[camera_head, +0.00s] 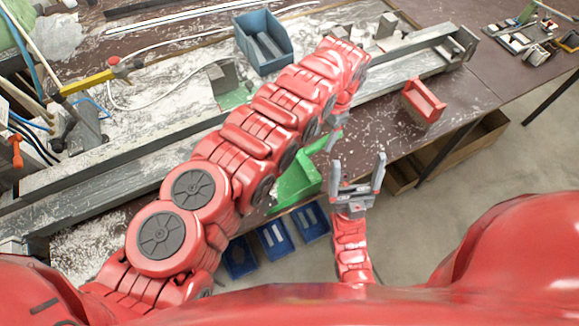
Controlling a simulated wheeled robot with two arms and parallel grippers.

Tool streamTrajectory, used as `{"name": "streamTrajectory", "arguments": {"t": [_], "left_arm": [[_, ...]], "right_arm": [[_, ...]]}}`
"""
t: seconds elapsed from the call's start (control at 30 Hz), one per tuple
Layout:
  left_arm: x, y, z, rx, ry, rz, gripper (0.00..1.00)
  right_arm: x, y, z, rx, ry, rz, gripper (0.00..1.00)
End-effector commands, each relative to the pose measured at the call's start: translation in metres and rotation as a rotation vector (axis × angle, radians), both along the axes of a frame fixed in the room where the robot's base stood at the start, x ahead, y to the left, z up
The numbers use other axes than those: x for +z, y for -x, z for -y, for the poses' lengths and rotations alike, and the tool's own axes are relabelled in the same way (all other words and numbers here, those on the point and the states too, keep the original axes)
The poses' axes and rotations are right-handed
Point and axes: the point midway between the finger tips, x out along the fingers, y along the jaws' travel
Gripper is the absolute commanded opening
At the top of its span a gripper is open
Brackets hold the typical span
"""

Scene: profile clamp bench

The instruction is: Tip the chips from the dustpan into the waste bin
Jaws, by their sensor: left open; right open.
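The green dustpan (295,183) is at the front edge of the bench, partly behind my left arm, with a narrow green part (322,144) reaching up to my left gripper. I cannot make out chips inside it. My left gripper (334,140) is open at that narrow part; whether it touches is unclear. My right gripper (358,174) is open and empty, fingers pointing up the picture, just right of the dustpan. No container is clearly recognisable as the waste bin; an open brown box (462,150) stands below the bench's front edge.
A long metal profile (130,152) crosses the chip-strewn bench. A blue bin (251,40) with metal pieces stands behind my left arm. A red open holder (422,102) sits on the right of the bench. Small blue bins (273,240) are below the front edge. Floor shows at lower right.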

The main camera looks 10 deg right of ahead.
Motion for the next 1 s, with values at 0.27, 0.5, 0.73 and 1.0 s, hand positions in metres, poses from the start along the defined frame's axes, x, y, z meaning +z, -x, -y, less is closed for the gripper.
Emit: {"name": "streamTrajectory", "arguments": {"t": [0.27, 0.5, 0.73, 1.0], "left_arm": [[-0.023, 0.0, -0.003, 0.001, 0.002, 0.002, 0.65], [-0.022, 0.0, -0.003, 0.001, 0.001, 0.002, 0.65], [-0.022, 0.001, -0.003, 0.0, 0.002, 0.002, 0.25], [-0.022, 0.001, -0.003, 0.0, 0.002, 0.002, 0.0]], "right_arm": [[-0.012, 0.0, 0.0, 0.0, 0.0, 0.0, 0.87], [-0.012, 0.0, 0.0, 0.0, 0.0, 0.0, 0.87], [-0.012, 0.0, 0.0, 0.0, 0.0, 0.0, 0.87], [-0.012, 0.0, 0.0, 0.0, 0.0, 0.0, 0.87]]}}
